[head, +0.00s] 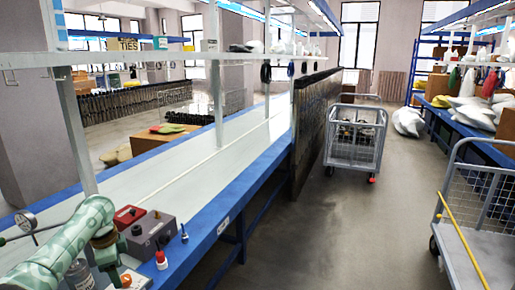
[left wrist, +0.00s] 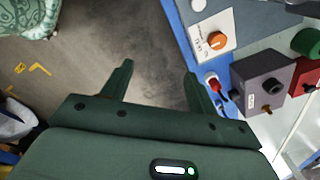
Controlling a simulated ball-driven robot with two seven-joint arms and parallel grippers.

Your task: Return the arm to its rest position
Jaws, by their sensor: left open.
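My left gripper (left wrist: 158,88) is open in the left wrist view, with nothing between its two dark green fingers. In the head view my patterned left arm comes in at the lower left, over the near end of the bench (head: 225,162). Its fingers are not clear there. My right gripper is not in view.
A wire cart (head: 354,138) and a trolley (head: 482,250) stand right; the aisle floor between is clear.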

